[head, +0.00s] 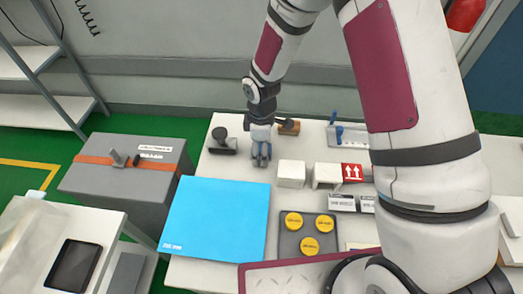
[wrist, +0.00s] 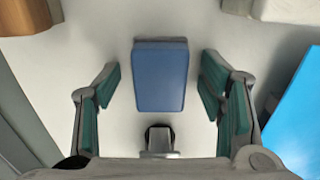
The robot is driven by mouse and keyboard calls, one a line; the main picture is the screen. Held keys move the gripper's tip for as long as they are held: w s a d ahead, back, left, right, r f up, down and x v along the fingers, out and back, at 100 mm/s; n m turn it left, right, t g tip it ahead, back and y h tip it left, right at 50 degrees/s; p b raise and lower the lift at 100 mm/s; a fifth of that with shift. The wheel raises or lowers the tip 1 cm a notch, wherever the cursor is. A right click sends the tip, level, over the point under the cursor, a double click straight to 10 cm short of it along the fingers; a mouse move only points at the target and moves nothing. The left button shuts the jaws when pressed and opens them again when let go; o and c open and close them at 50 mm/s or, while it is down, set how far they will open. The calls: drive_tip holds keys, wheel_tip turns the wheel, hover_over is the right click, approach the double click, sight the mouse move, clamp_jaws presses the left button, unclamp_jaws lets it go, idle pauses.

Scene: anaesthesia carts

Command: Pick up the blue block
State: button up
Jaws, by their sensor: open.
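The blue block (wrist: 160,75) lies on the white table in the wrist view, a plain dark blue box shape. My gripper (wrist: 160,80) is open, with one green-padded finger on each side of the block. A gap shows between the block and each finger. How far the fingertips are above the table is hard to tell. In the head view my gripper (head: 262,160) points down over the back left part of the table. There the block is mostly hidden by the fingers or hard to tell from them.
A black-handled object (head: 222,142) stands left of my gripper, a brown block (head: 289,127) behind right, a white box (head: 291,174) in front right. A bright blue folder (head: 215,218) lies in front. A tray (head: 290,245) of yellow discs is further forward.

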drive_tip(key=c, duration=1.2)
drive_tip(key=shift+c, duration=0.2)
wheel_tip(320, 180, up, 10)
drive_tip(key=shift+r, duration=0.1)
